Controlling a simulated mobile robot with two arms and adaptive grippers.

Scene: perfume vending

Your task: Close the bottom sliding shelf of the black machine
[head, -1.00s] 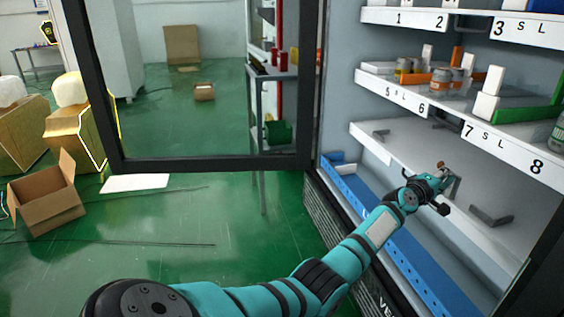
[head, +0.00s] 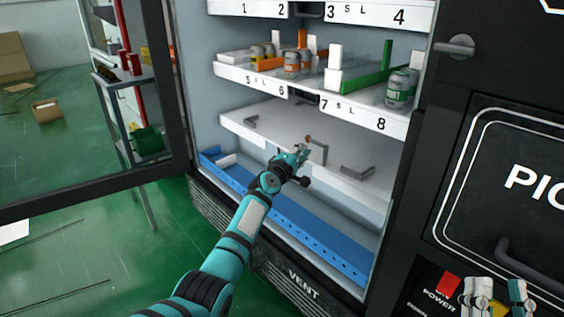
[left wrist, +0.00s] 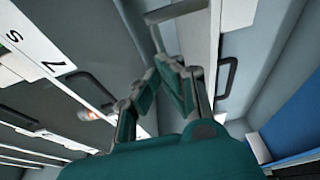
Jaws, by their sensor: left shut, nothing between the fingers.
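The black machine (head: 408,215) stands open, with white shelves inside. My left gripper (head: 304,150) is shut and empty at this shelf's front, beside the middle bracket (head: 319,151); contact is unclear. In the left wrist view its fingertips (left wrist: 171,64) meet close to a grey bar (left wrist: 176,9). My right gripper (head: 498,291) is low at the right, fingers apart.
The shelf above (head: 265,82) holds jars and boxes. The glass door (head: 180,90) stands open at the left. The right panel has a handle (head: 455,47).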

